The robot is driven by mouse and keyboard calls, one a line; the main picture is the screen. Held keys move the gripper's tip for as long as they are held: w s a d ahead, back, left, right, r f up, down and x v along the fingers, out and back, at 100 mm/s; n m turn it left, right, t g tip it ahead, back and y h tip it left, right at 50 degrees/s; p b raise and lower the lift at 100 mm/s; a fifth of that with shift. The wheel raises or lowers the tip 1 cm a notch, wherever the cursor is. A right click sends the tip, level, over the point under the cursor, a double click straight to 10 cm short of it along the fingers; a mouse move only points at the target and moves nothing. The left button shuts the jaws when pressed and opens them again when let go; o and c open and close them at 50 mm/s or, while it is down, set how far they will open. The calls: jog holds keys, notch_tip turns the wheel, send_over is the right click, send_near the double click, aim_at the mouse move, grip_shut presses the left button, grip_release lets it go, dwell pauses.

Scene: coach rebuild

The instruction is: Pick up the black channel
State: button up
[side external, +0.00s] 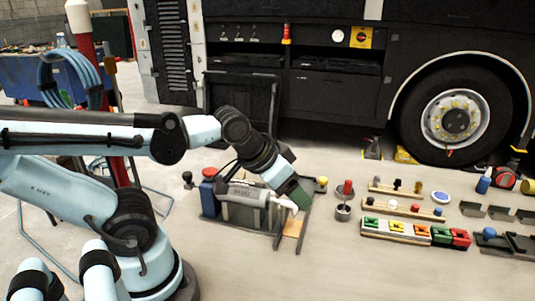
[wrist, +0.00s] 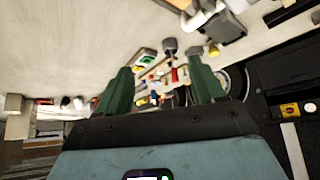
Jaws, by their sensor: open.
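My gripper (side external: 298,197) has green fingers and hangs tilted over the right end of the grey machine on the bench top. In the wrist view, my gripper (wrist: 160,75) has its two green fingers spread apart with nothing held between them. Several small dark channel-shaped pieces stand at the far right, one of them a dark channel (side external: 473,210). A flat black part (side external: 514,242) lies in front of them near the right edge. I cannot tell for sure which is the black channel. All these are well to the right of my gripper, and none is clear in the wrist view.
The grey machine (side external: 243,207) with a blue block (side external: 209,192) is beside my gripper. A row of coloured blocks (side external: 397,227), small racks and a red-topped post (side external: 347,188) stand between gripper and channels. A coach with a wheel (side external: 455,117) stands behind. The front surface is clear.

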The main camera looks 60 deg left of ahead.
jog(key=w+a+r+m+g, duration=0.1)
jog(key=w+a+m+g, duration=0.1)
jog(key=w+a, duration=0.35)
jog(key=w+a+r+m+g+y, duration=0.1)
jog(key=w+a+m, duration=0.1)
jog(key=a, duration=0.6)
jog(key=w+a+r+m+g, duration=0.1)
jog(key=w+a+m+g, duration=0.1)
jog(key=w+a, duration=0.35)
jog(key=s+a+f+m+g+h, duration=0.1)
jog(key=a+f+m+g, duration=0.3)
jog(key=a, duration=0.7)
jog(key=f, duration=0.4)
jog(key=f+t, duration=0.1)
jog(key=f, duration=0.3)
jog(key=f+n+t, duration=0.1)
jog(key=f, duration=0.3)
jog(key=shift+s+d+f, duration=0.2)
jog(key=shift+d+f, duration=0.15)
jog(key=c, duration=1.1)
